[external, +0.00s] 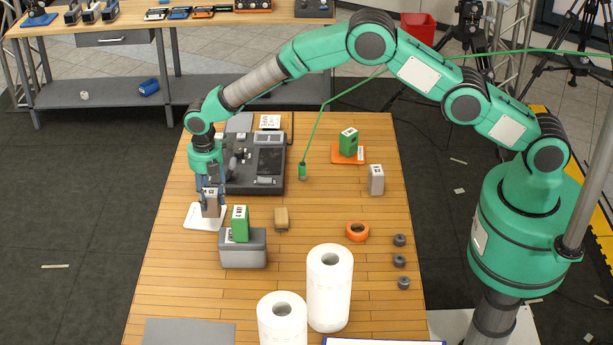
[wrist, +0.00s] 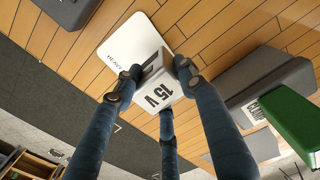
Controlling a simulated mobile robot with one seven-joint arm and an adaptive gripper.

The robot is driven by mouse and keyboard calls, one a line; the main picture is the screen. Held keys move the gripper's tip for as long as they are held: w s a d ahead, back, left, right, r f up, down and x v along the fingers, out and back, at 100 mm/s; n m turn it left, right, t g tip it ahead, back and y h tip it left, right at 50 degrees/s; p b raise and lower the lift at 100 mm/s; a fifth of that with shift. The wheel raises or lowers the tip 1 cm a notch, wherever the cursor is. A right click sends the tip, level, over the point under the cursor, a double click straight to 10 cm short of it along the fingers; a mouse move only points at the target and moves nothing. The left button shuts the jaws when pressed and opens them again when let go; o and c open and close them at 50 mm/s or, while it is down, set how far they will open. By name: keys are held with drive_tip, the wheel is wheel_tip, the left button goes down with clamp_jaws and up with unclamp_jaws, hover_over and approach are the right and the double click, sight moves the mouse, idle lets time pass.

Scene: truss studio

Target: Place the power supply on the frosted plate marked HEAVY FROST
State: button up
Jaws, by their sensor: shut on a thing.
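The power supply (external: 211,207) is a small grey block with a white top label that reads 15 V in the wrist view (wrist: 158,93). My gripper (external: 210,196) is shut on it, with the dark fingers around its upper part. The frosted plate (external: 193,219) is a white rounded square at the left edge of the table. The word HEAVY shows on the plate in the wrist view (wrist: 112,48); the rest of its marking is hidden behind the block. The block is upright over the plate. I cannot tell whether its base touches the plate.
A grey box (external: 245,256) bearing a green block (external: 240,229) stands just right of the plate. A dark console (external: 268,185) is behind.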

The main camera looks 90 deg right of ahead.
sight(212, 205)
drive_tip(key=shift+f, duration=1.55)
drive_tip(key=shift+f, duration=0.2)
drive_tip(key=o, duration=1.4)
drive_tip(key=shift+r+b, duration=0.35)
drive_tip(key=shift+r, duration=5.8)
drive_tip(key=shift+r, duration=0.1)
